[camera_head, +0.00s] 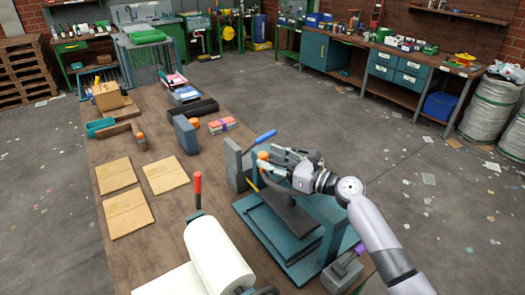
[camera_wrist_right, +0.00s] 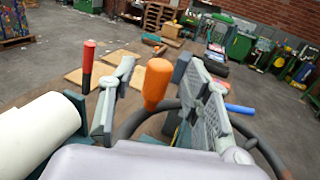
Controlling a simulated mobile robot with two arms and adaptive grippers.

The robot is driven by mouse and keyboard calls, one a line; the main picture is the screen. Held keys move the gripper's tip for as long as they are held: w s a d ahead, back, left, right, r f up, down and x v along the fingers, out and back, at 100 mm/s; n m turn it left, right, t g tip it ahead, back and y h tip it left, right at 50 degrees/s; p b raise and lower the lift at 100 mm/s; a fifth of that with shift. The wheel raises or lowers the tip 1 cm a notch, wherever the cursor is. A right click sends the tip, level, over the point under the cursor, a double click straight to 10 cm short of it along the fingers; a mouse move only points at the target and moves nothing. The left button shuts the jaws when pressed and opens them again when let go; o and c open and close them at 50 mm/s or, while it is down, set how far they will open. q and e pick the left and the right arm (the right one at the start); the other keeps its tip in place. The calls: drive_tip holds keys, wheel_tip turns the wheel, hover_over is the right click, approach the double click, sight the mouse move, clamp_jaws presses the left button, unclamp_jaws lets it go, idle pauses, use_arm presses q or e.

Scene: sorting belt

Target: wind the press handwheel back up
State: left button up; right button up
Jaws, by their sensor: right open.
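The teal press (camera_head: 318,215) stands at the near right of the workbench, its dark plate over a teal base. Its dark handwheel (camera_wrist_right: 266,148) shows as a curved rim in the right wrist view; in the head view my right gripper hides most of it. The wheel's orange handle (camera_head: 263,156) sticks up by the fingers. My right gripper (camera_head: 273,164) is open over the wheel. In the right wrist view the orange handle (camera_wrist_right: 157,82) stands between the spread fingers, with a gap at its left; contact at its right is unclear. My left gripper is out of view.
A white paper roll (camera_head: 218,255) and a red-handled lever (camera_head: 198,190) stand left of the press. Cardboard sheets (camera_head: 127,212) lie on the workbench (camera_head: 170,235). Open floor lies to the right.

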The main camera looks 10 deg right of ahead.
sight(267, 157)
drive_tip(key=shift+x, duration=1.7)
drive_tip(key=shift+c, duration=0.5)
clamp_jaws()
